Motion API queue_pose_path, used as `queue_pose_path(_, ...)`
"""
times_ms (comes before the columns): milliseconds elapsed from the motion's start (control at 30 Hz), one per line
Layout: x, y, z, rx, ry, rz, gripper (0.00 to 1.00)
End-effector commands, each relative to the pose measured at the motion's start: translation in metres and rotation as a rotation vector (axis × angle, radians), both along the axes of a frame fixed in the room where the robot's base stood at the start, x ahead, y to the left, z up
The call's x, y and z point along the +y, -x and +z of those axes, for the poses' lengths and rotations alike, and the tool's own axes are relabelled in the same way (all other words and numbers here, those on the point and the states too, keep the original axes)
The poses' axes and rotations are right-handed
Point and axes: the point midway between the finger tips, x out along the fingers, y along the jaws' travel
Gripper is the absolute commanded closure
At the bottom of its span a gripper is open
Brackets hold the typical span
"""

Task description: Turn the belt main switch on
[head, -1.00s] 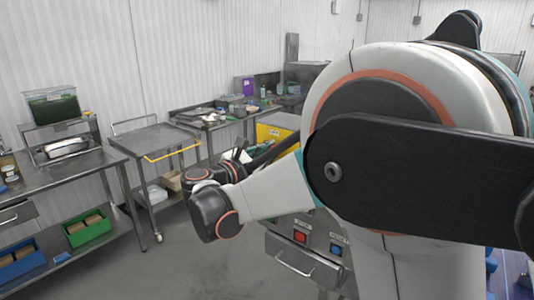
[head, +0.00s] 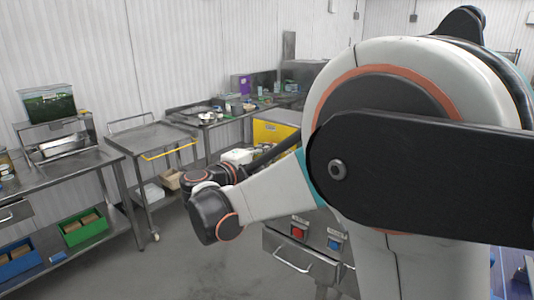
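A steel cabinet at lower centre carries a red button (head: 299,231) and a blue button (head: 335,243), each with a small label I cannot read. I cannot tell whether either is the belt main switch, and no other switch is clearly visible. My arm fills the right half of the view and bends at a dark joint left of the buttons. It then runs back behind its own pale link. My gripper is hidden behind my arm, so its fingers and state do not show.
A steel table (head: 92,163) with a food container (head: 48,103) stands at left, green (head: 84,229) and blue (head: 20,259) crates below. A cart with a yellow handle (head: 170,150) stands behind. A drawer handle (head: 293,261) sits below the buttons. Grey floor (head: 180,265) is clear between.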

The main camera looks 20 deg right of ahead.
Motion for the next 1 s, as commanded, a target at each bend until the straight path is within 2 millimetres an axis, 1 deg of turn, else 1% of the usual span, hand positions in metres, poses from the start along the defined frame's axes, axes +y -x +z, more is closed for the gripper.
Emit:
queue_pose_path(333, 0.0000, 0.0005, -0.0034, -0.099, -0.075, 0.000, 1.00)
queue_pose_path(833, -0.0001, 0.0007, -0.0040, -0.114, -0.086, 0.000, 1.00)
queue_pose_path(867, -0.0001, 0.0007, -0.0041, -0.114, -0.086, 0.000, 0.84)
queue_pose_path(900, -0.0001, 0.0007, -0.0041, -0.114, -0.086, -0.001, 0.75)
queue_pose_path(933, -0.0001, 0.0007, -0.0040, -0.114, -0.086, -0.001, 0.68)
queue_pose_path(1000, 0.0000, 0.0006, -0.0037, -0.113, -0.086, 0.000, 0.67)
